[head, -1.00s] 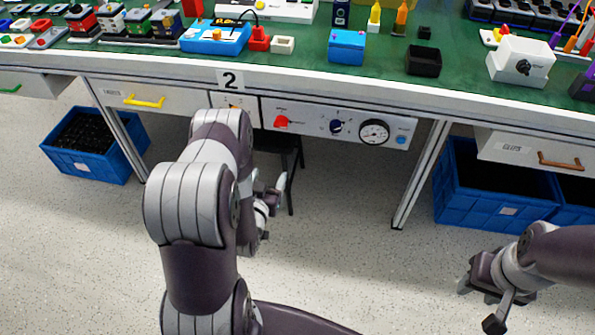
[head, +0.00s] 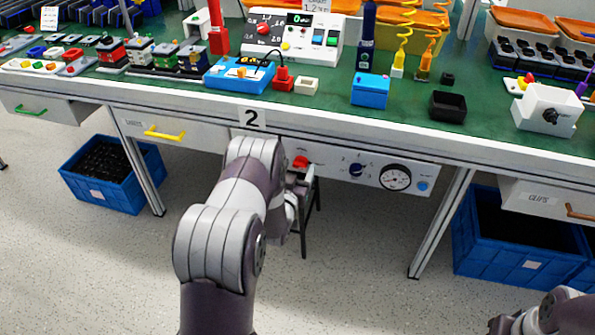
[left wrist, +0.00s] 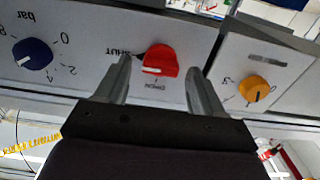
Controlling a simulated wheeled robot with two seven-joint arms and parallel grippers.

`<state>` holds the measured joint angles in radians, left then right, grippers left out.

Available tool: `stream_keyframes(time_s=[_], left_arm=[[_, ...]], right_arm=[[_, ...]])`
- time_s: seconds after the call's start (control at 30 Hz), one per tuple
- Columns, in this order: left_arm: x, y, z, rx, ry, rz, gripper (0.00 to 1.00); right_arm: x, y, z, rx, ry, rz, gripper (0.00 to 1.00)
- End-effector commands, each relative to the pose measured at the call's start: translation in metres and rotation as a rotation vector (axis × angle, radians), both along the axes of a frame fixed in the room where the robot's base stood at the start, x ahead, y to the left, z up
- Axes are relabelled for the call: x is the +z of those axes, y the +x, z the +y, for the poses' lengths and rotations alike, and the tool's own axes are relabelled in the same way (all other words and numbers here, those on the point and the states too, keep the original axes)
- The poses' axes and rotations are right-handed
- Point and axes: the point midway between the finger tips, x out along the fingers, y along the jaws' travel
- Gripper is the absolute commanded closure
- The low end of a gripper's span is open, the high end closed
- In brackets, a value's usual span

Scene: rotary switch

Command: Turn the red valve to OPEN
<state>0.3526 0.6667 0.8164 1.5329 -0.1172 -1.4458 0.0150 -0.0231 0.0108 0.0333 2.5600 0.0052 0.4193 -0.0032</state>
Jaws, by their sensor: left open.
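The red valve (head: 300,161) is a red knob on the white panel under the bench edge. In the left wrist view, which is upside down, the red valve (left wrist: 160,58) has a white mark on its lower left part. My left gripper (left wrist: 158,66) is open, with one finger on each side of the knob and visible gaps. In the head view my left gripper (head: 298,183) is just below the knob, partly hidden by my arm. My right gripper (head: 506,324) is cut off at the bottom edge.
The panel also has a blue knob (head: 357,170) and a gauge (head: 395,177). A yellow knob (left wrist: 254,88) is beside the red one in the wrist view. Blue crates (head: 105,190) are on the floor.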

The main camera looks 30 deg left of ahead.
Motion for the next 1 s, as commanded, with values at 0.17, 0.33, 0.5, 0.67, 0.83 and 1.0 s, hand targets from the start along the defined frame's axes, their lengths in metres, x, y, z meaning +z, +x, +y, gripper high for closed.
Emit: stream_keyframes(time_s=[0.17,0.33,0.5,0.67,0.83,1.0], left_arm=[[0.0002,-0.0003,-0.0001,0.0,0.0,0.0,0.58],[0.0002,-0.0004,-0.0001,0.0,0.0,0.0,0.88],[0.0002,-0.0004,-0.0001,0.0,-0.011,-0.003,0.88],[0.0005,-0.0004,0.0002,0.0,-0.062,-0.016,0.88],[0.0006,-0.0005,0.0008,-0.001,-0.169,-0.042,0.88],[0.0004,-0.0008,0.0016,-0.001,-0.318,-0.077,0.88]], right_arm=[[0.0002,0.0,0.0,0.0,0.0,0.0,0.57],[0.0002,0.0,0.0,0.0,0.0,0.0,0.57],[0.0004,0.0,0.0,0.0,0.0,0.0,0.57],[0.0012,0.0,0.0,0.0,0.0,0.0,0.57],[0.0028,0.0,0.0,0.0,0.0,0.0,0.57],[0.0047,0.0,0.0,0.0,0.0,0.0,0.57]])
